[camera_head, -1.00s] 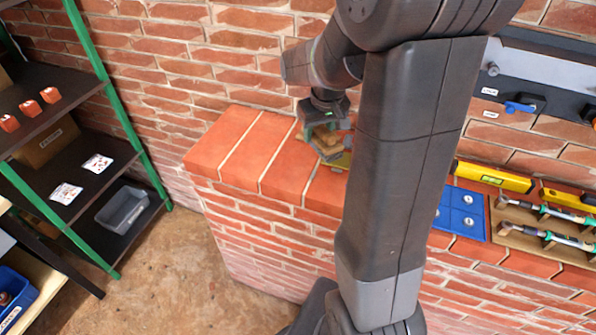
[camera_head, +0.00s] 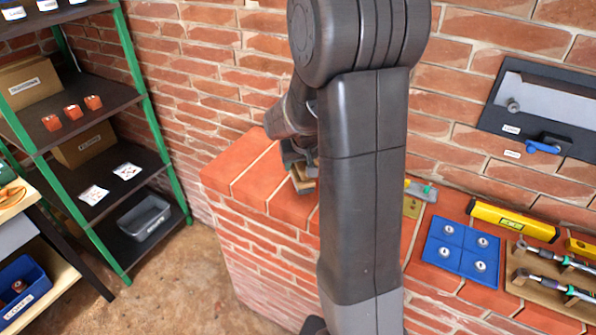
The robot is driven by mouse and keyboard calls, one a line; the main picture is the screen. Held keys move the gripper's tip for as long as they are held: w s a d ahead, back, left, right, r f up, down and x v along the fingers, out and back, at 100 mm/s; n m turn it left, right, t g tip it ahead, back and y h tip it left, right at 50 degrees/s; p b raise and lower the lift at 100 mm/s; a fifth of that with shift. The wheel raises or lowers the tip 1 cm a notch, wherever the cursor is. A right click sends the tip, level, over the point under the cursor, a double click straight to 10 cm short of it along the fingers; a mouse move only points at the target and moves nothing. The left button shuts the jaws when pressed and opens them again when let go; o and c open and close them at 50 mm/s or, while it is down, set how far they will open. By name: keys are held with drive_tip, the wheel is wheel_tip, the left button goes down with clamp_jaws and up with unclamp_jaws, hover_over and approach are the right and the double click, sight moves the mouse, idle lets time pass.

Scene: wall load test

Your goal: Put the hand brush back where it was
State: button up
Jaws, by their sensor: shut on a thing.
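My gripper (camera_head: 299,166) is at the left part of the brick ledge (camera_head: 256,177), partly hidden behind my own arm. It is shut on a tan, wood-coloured piece (camera_head: 302,182), which looks like the hand brush. Only a small part of the piece shows, so its bristles and full shape cannot be made out. It appears at or just above the ledge top; I cannot tell whether it touches.
Right of my arm, a small grey-green item (camera_head: 421,190), a blue tray (camera_head: 438,255) with round pieces, a yellow level (camera_head: 513,221) and a wooden tool rack (camera_head: 527,288) lie on the ledge. A shelf unit (camera_head: 133,95) stands left. Bare ledge shows left of my gripper.

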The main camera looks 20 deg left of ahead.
sight(298, 171)
drive_tip(key=shift+f, duration=1.4)
drive_tip(key=shift+f, duration=0.1)
drive_tip(key=shift+f, duration=0.15)
drive_tip(key=o, duration=1.3)
drive_tip(key=shift+r, duration=0.55)
drive_tip(key=v, duration=1.1)
drive_tip(key=shift+s+d+r, duration=0.1)
drive_tip(key=shift+d+r, duration=0.05)
drive_tip(key=shift+d, duration=0.05)
